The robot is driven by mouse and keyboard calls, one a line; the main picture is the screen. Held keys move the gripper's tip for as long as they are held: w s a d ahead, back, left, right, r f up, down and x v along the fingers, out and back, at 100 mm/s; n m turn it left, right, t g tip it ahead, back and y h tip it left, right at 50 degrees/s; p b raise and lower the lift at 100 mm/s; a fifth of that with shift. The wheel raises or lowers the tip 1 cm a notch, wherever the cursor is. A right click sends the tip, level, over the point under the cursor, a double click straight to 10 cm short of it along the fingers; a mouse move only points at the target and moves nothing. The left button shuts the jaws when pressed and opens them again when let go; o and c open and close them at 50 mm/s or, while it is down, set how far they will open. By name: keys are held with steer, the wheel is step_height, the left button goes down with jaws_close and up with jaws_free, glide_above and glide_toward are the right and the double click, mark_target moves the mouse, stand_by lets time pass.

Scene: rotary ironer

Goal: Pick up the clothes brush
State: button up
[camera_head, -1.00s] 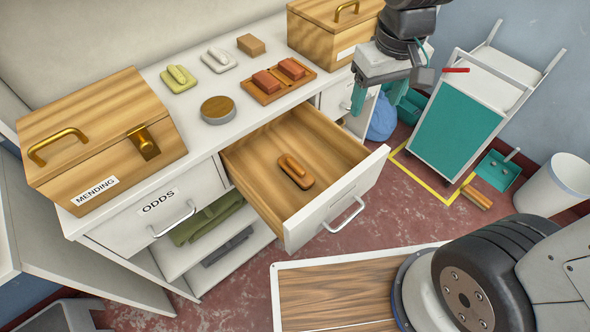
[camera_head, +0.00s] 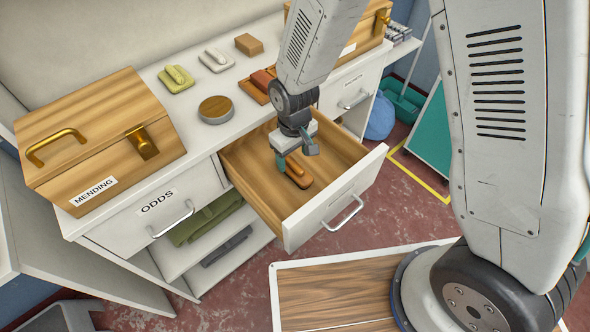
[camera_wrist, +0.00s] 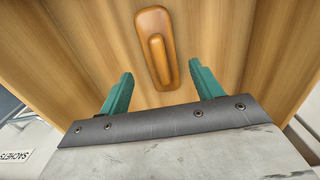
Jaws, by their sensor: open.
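The clothes brush (camera_head: 299,178), an orange-brown wooden oval with a raised grip, lies in the open drawer (camera_head: 335,206). Part of it is hidden behind my gripper in the head view. In the wrist view the brush (camera_wrist: 157,45) lies lengthwise on the drawer's wooden floor, just beyond my fingertips and roughly centred between them. My gripper (camera_head: 288,160) is over the drawer. Its two teal fingers are apart and empty in the wrist view (camera_wrist: 160,80).
The drawer's white front (camera_head: 337,208) and wooden sides surround the brush. On the worktop are a MENDING box (camera_head: 95,140), a round tin (camera_head: 216,109), green (camera_head: 176,79) and white (camera_head: 216,60) brush-like items, and a block (camera_head: 249,44). The closed ODDS drawer (camera_head: 165,207) is at left.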

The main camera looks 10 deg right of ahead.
mark_target(294, 164)
steer(key=f, duration=0.4)
steer(key=shift+s+f, duration=0.25)
steer(key=shift+f, duration=0.05)
steer(key=c, duration=1.1)
steer(key=shift+r, duration=0.1)
step_height(294, 164, up, 10)
steer(key=shift+f, duration=0.1)
